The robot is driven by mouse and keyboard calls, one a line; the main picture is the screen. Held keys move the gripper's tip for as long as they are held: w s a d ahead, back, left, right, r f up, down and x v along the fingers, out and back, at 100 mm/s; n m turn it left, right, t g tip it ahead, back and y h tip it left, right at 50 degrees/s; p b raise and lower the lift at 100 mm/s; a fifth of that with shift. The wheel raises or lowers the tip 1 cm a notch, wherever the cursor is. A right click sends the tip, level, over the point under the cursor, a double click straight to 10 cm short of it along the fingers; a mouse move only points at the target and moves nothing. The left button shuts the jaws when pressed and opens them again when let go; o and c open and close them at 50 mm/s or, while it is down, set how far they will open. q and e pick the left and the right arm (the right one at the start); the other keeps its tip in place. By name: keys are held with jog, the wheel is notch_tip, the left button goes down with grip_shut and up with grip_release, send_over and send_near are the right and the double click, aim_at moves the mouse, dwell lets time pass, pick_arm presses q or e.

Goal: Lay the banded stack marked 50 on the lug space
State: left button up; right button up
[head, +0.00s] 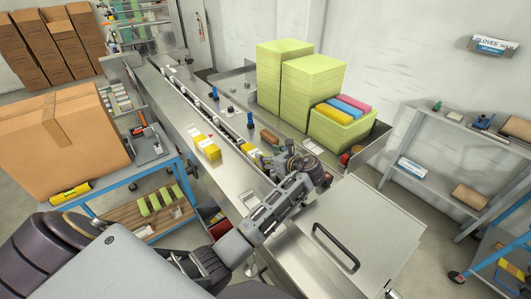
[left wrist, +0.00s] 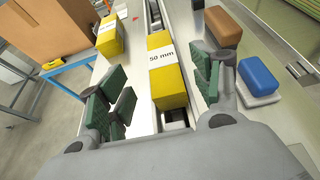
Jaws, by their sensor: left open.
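The yellow banded stack marked 50 mm (left wrist: 165,72) lies along the conveyor's narrow lug channel (left wrist: 155,14) in the left wrist view. It also shows as a small yellow block (head: 251,151) in the head view, partly hidden by my gripper. My left gripper (head: 268,163) is over the conveyor. In the left wrist view its open green-padded fingers (left wrist: 160,88) stand on either side of the stack, with gaps visible on both sides. A second yellow banded stack (head: 207,147) lies on the steel deck left of the channel, its marking unreadable; the left wrist view shows it too (left wrist: 110,36). My right gripper is not visible.
A brown block (left wrist: 222,26) and a blue block (left wrist: 258,76) on a white piece lie right of the channel. Tall pale-green stacks (head: 313,85) stand on the side tray. A cardboard box (head: 60,125) sits on the blue-framed bench at left. A steel cover (head: 360,225) lies at front right.

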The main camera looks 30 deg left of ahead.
pick_arm(q)
jog(key=shift+v, duration=1.85)
